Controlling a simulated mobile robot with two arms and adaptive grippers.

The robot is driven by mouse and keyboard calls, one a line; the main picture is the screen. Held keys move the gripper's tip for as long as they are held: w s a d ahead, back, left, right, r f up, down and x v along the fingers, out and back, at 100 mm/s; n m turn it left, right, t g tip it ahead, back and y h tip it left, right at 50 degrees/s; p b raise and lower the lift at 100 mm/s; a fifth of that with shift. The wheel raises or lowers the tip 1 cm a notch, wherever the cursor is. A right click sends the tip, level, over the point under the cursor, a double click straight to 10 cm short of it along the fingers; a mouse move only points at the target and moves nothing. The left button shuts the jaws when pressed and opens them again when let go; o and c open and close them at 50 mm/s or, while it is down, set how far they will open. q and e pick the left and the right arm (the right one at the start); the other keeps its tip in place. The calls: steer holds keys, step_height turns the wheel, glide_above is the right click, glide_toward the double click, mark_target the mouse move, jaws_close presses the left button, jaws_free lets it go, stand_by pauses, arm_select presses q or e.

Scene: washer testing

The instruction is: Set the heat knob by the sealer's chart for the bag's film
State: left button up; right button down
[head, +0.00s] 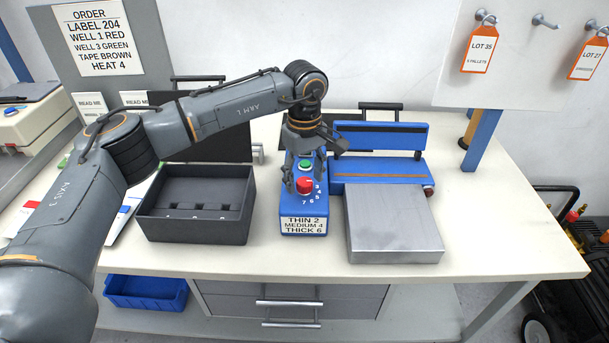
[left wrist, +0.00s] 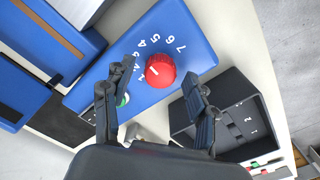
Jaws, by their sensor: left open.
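The red heat knob (head: 304,185) sits on the blue sealer control box (head: 290,222), below a green button (head: 305,164). It also shows in the left wrist view (left wrist: 160,70), with white numbers on one side and a small pale mark whose exact setting I cannot tell. The chart (head: 303,226) on the box front reads THIN 2, MEDIUM 4, THICK 6. My left gripper (head: 315,168) is open over the box, its fingers (left wrist: 159,74) apart on either side of the knob in the wrist view; contact is not visible. I cannot make out a bag. My right gripper is not in view.
The blue sealer bars (head: 380,138) stand behind a grey metal block (head: 393,222). A black open case (head: 196,202) stands left of the control box. An order sign (head: 100,40) reads HEAT 4. The table's right front (head: 510,250) is clear.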

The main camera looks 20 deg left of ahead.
mark_target(304, 181)
arm_select(q)
step_height(304, 181, up, 12)
stand_by(0.5)
stand_by(0.3)
